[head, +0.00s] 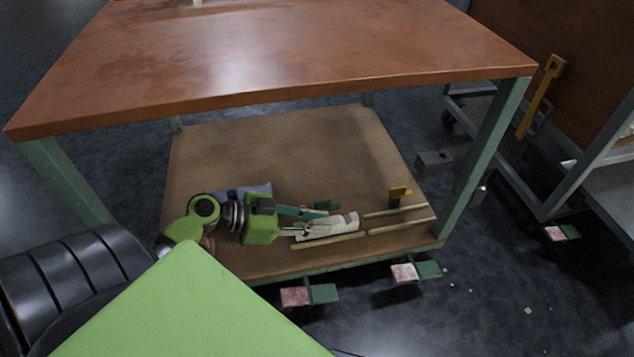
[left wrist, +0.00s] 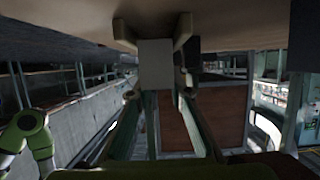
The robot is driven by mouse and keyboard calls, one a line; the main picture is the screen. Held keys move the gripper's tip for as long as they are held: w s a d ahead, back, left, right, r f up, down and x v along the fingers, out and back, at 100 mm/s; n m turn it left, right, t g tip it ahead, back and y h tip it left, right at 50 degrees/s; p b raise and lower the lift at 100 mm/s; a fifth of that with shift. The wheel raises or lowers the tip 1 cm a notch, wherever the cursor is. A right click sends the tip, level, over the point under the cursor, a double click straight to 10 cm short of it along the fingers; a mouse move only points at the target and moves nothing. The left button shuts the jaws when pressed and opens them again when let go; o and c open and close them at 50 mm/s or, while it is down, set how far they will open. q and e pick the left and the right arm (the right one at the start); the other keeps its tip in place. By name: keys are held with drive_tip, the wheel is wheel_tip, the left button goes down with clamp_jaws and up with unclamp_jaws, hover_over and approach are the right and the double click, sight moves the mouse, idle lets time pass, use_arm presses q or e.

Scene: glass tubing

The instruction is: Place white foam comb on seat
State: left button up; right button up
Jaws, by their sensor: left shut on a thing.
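My left gripper (head: 293,232) reaches over the lower shelf of the table and is shut on the white foam comb (head: 332,228). The comb is a pale, low piece close above or on the shelf, beside thin wooden strips (head: 328,240); I cannot tell whether it touches them. In the left wrist view a pale block, which looks like the comb (left wrist: 156,62), shows ahead of my fingers (left wrist: 158,88). No part is clearly marked as the seat; the strips may belong to it. My right gripper is not in view.
The brown lower shelf (head: 270,150) is bare toward the back. The orange tabletop (head: 280,50) hangs above it, with green legs (head: 485,150) at the corners. Red-and-green pads (head: 310,295) stick out in front.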

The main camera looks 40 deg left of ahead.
use_arm(q)
drive_tip(key=shift+f+b, duration=0.55)
drive_tip(key=shift+f, duration=0.2)
idle(0.3)
drive_tip(key=o, duration=1.1)
drive_tip(key=shift+r, duration=0.1)
drive_tip(key=shift+a, duration=0.1)
